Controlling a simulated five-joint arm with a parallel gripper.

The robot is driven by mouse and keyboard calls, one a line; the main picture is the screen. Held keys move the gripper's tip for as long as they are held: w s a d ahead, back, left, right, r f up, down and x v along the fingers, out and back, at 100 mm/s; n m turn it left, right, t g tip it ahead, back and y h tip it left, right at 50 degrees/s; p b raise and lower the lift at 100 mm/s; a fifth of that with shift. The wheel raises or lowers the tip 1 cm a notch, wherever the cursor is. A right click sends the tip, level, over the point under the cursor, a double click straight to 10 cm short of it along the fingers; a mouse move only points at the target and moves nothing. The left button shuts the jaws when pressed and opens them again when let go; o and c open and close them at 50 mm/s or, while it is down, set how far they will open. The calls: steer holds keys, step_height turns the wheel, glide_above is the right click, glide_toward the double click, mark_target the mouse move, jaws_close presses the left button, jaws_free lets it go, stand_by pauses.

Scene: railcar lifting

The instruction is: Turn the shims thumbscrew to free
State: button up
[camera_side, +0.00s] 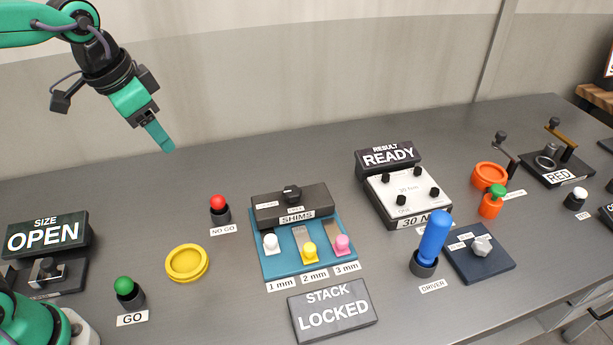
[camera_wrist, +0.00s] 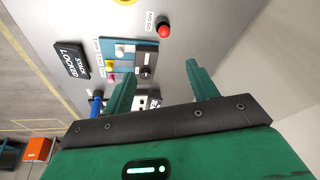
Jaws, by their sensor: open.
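The shims thumbscrew (camera_side: 292,193) is a small black knob on top of the dark shims block (camera_side: 262,214); it also shows in the wrist view (camera_wrist: 146,72). Small labels lie beside it, too small to read surely. The teal shims base (camera_side: 272,268) carries white, yellow and pink knobs marked 1 mm, 2 mm and 3 mm. The stack sign (camera_side: 334,311) in front reads LOCKED. My gripper (camera_side: 165,143) is high above the table, up and left of the thumbscrew, and touches nothing. In the wrist view its two green fingers (camera_wrist: 158,75) are apart with nothing held.
A red NO GO button (camera_side: 218,203) stands left of the shims block, and a yellow ring (camera_side: 187,263) lies nearer. The READY box (camera_side: 400,192) and the upright blue driver (camera_side: 434,237) stand to the right. The table behind the shims block is clear.

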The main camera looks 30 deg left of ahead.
steer(key=w+d+f+m+g, duration=0.1)
steer(key=w+d+f+m, duration=0.15)
steer(key=w, duration=0.25)
steer(key=w+d+f+m+g, duration=0.1)
steer(key=w+d+m, duration=0.1)
steer(key=w+d, duration=0.3)
steer(key=m+g, duration=0.2)
steer(key=m, duration=0.2)
glide_above(291, 190)
steer(key=shift+n, duration=0.25)
step_height(291, 190, down, 10)
steer(key=shift+s+a+r, duration=0.15)
steer(key=shift+r, duration=0.1)
steer(key=shift+d+f, duration=0.2)
steer(key=shift+f, duration=0.05)
steer(key=shift+f, duration=0.15)
steer(key=shift+f, duration=3.75)
steer(key=c, duration=1)
